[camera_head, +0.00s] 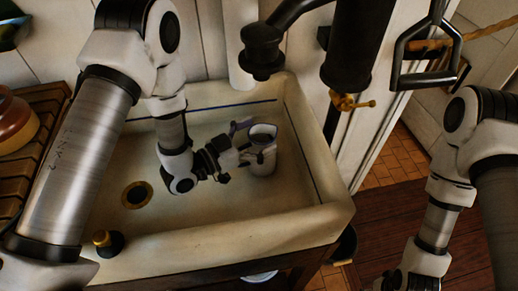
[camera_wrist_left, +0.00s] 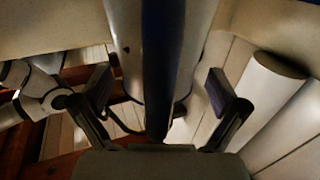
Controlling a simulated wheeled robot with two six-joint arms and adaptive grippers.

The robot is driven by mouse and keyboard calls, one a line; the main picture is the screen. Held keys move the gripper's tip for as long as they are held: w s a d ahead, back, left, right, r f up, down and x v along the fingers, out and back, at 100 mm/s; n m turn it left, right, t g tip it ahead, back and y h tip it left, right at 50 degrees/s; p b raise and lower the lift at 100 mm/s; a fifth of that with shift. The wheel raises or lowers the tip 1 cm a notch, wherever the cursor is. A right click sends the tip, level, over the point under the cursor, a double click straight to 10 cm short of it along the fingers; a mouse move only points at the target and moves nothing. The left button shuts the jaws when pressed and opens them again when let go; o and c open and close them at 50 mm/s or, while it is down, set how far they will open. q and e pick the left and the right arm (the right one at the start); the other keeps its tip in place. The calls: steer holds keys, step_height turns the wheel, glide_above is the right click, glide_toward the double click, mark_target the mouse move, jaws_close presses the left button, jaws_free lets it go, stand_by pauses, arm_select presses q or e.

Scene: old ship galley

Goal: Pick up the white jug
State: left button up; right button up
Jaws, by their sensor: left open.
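The white jug (camera_head: 262,161) stands upright in the sink, towards its right side. It has a dark blue rim and a handle on the side towards my left gripper (camera_head: 238,148). That gripper is low in the sink, right beside the jug, with its jaws open. In the left wrist view the jug (camera_wrist_left: 120,25) fills the middle, with its dark blue handle running down the centre. The open fingers of my left gripper (camera_wrist_left: 158,88) lie on either side of the handle. Whether they touch the jug cannot be told. My right gripper is not clearly visible.
The pale sink (camera_head: 300,222) has high walls around the jug and a brass drain (camera_head: 137,194). A dark pump spout (camera_head: 262,50) hangs above it. A black and brass knob (camera_head: 107,242) sits on the front rim. A wooden rack (camera_head: 42,110) is at the left.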

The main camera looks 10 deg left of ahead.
arm_select(q)
steer(key=shift+s+r, duration=0.1)
steer(key=shift+s, duration=0.1)
steer(key=c, duration=1.7)
jaws_close()
steer(key=shift+w+r, duration=0.1)
